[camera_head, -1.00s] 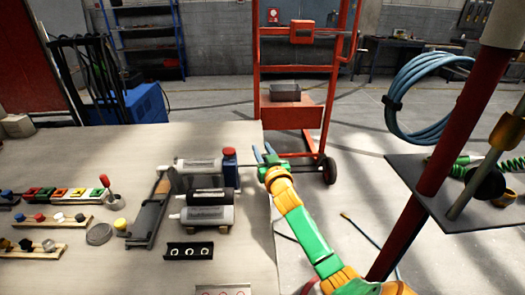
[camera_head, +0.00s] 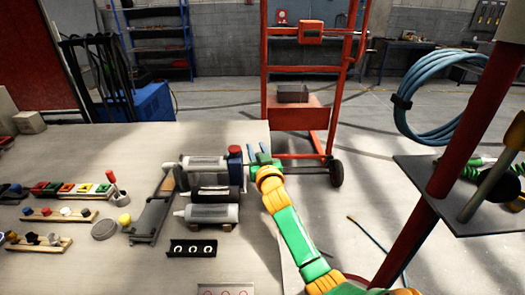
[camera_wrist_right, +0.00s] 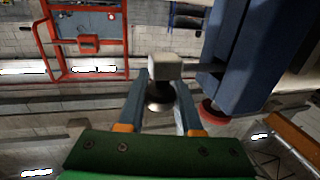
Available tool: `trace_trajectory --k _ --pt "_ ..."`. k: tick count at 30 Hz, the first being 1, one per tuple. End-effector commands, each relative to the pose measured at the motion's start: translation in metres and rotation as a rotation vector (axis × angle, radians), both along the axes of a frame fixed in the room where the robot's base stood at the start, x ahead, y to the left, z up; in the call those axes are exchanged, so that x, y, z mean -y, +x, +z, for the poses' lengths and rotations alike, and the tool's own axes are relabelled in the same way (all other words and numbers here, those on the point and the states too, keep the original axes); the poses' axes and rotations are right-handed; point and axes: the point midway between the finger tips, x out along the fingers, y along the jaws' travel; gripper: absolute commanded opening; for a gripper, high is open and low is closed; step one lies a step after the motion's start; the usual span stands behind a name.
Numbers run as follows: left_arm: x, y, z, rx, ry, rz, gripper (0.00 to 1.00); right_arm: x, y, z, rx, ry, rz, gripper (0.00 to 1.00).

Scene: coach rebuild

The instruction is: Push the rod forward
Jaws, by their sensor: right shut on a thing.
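My right gripper (camera_head: 262,156) is at the right edge of the table, just right of a blue block with a red cap (camera_head: 235,153). That block sits at the right end of a unit with pale cylinders (camera_head: 205,163). In the right wrist view my right gripper (camera_wrist_right: 160,103) has its fingers on both sides of a dark knob with a pale, blocky end (camera_wrist_right: 165,67), apparently the rod's end, and is shut on it. The rod's shaft is mostly hidden. The blue block (camera_wrist_right: 240,55) and red cap (camera_wrist_right: 212,112) are close beside the right finger. My left gripper is out of view.
A black plate with rings (camera_head: 191,248) and a long dark bracket (camera_head: 152,212) lie near the unit. Racks of coloured parts (camera_head: 70,188) fill the table's left. A red hand truck (camera_head: 300,115) stands behind; a red post (camera_head: 455,150) rises right.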

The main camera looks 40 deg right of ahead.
Motion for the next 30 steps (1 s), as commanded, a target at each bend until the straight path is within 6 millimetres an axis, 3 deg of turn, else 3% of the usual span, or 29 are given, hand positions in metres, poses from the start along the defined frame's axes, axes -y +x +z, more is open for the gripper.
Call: trace_trajectory --k 3,4,6,7,24,30 --pt "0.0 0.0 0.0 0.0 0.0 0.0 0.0 0.0 0.0 0.0 0.0 0.002 0.002 0.0" --pt "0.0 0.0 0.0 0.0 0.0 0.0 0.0 0.0 0.0 0.0 0.0 0.002 0.002 0.42" --pt "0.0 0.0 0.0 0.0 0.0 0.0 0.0 0.0 0.0 0.0 0.0 0.002 0.001 0.61" --pt "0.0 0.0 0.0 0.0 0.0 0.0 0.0 0.0 0.0 0.0 0.0 0.002 0.001 0.64" --pt "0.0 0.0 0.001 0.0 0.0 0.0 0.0 0.0 0.0 0.0 0.0 0.001 0.001 0.64" --pt "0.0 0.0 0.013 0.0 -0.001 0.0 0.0 0.023 -0.019 0.002 -0.005 -0.006 -0.003 0.64"
